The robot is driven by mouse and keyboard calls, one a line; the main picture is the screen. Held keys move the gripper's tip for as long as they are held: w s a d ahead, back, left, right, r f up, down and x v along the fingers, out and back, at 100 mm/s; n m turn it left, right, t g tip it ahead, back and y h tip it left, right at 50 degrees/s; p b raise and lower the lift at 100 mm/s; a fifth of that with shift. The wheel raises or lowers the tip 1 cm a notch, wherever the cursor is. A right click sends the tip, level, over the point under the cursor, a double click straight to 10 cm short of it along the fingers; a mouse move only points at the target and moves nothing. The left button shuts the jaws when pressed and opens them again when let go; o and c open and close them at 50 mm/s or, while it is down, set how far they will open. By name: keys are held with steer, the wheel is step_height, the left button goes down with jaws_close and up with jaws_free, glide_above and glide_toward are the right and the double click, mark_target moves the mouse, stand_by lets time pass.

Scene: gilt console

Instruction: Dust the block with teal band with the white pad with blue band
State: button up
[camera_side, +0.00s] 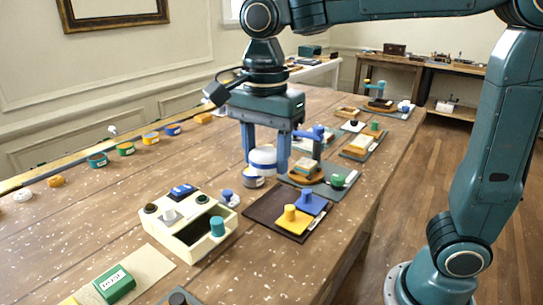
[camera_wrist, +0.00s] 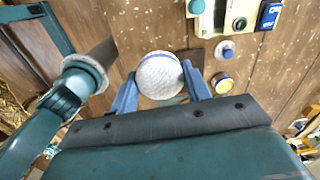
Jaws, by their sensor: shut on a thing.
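The white pad with blue band (camera_side: 262,157) is between the two blue fingers of my gripper (camera_side: 265,165). My gripper is shut on it. In the wrist view the pad shows as a round white textured face (camera_wrist: 160,76) between the fingertips (camera_wrist: 162,82). I cannot tell whether the pad clears the table. A pale block with a teal band (camera_side: 306,167) appears on a round brown stand just right of my gripper, partly hidden behind the stand's blue clamp arm. In the wrist view I cannot make this block out.
A small tin (camera_side: 253,179) stands just below the pad. A cream box (camera_side: 170,238) with knobs is at front left. A dark tray (camera_side: 268,222) holds yellow and blue pieces. A green block (camera_side: 115,284) lies near the front edge. Bare table lies left of my gripper.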

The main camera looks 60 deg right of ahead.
stand_by(0.4)
steer(key=shift+w+d, duration=0.4)
steer(key=shift+d, duration=0.05)
steer(key=w+d+f+m, duration=0.1)
steer(key=w+d+m, duration=0.1)
steer(key=d, duration=0.8)
steer(key=w+d+f+m, duration=0.1)
steer(key=d+m, duration=0.3)
steer(key=d, duration=0.6)
steer(key=w+d+f+m, duration=0.2)
steer(key=w+d+m, duration=0.1)
steer(key=d, duration=0.7)
steer(key=shift+w, duration=0.3)
steer(key=shift+f, duration=0.2)
steer(key=shift+f, duration=1.5)
